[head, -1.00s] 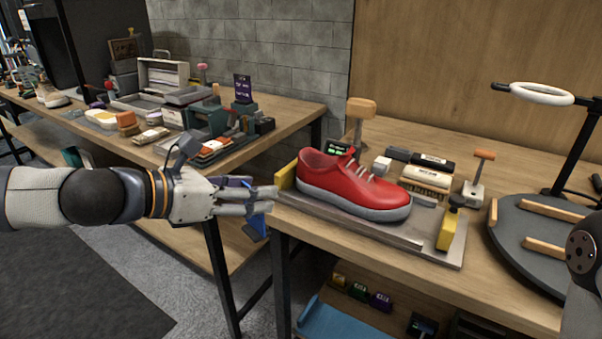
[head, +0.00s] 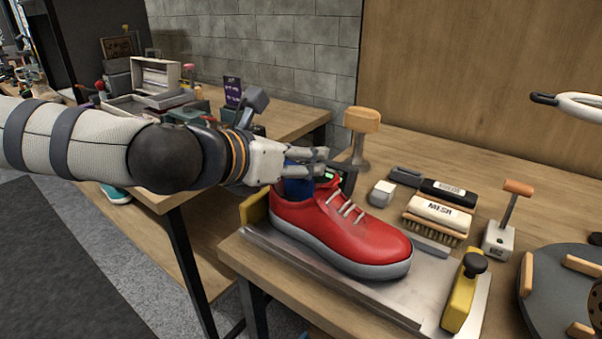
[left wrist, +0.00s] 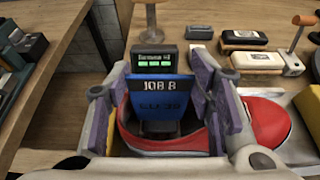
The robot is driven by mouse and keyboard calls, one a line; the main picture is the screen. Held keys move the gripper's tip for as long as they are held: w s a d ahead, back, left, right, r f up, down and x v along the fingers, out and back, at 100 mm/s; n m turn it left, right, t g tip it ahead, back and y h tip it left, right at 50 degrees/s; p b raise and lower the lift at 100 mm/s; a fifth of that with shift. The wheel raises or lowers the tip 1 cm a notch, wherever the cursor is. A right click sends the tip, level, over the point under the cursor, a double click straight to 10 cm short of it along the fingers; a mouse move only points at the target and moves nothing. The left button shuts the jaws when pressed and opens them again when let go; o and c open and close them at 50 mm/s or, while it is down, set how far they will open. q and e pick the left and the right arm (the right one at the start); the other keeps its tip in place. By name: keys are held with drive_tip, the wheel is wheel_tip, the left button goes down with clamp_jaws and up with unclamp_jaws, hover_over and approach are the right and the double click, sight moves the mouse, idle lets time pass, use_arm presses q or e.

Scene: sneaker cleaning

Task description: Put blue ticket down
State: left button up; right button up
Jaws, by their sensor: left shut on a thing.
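My left gripper (head: 322,164) is shut on the blue ticket (head: 297,186), above the heel end of the red sneaker (head: 340,229). In the left wrist view the ticket (left wrist: 160,95) stands between the purple-padded fingers and reads "JOB B"; its second line is blurred. A small dark device with a green display (left wrist: 154,58) is just behind the ticket. Whether the ticket touches the device or the sneaker, I cannot tell. The sneaker sits on a metal tray (head: 410,296) with yellow end blocks.
A wooden-topped stand (head: 361,121) rises behind the sneaker. A white block (head: 382,193), a brush marked "MESH" (head: 438,215) and an orange-handled tool (head: 500,226) stand to the right, before a dark round platform (head: 545,277). Another cluttered bench (head: 285,117) is behind my arm.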

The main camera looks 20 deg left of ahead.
sight(299, 179)
use_arm(q)
wheel_tip(299, 179, down, 2)
drive_tip(key=shift+f, duration=0.25)
drive_tip(key=shift+r, duration=0.2)
drive_tip(key=shift+f, duration=0.1)
use_arm(e)
drive_tip(key=shift+s+f, duration=0.3)
drive_tip(key=shift+f, duration=0.1)
use_arm(q)
drive_tip(key=o, duration=0.6)
drive_tip(key=shift+f, duration=0.1)
drive_tip(key=shift+o, duration=0.2)
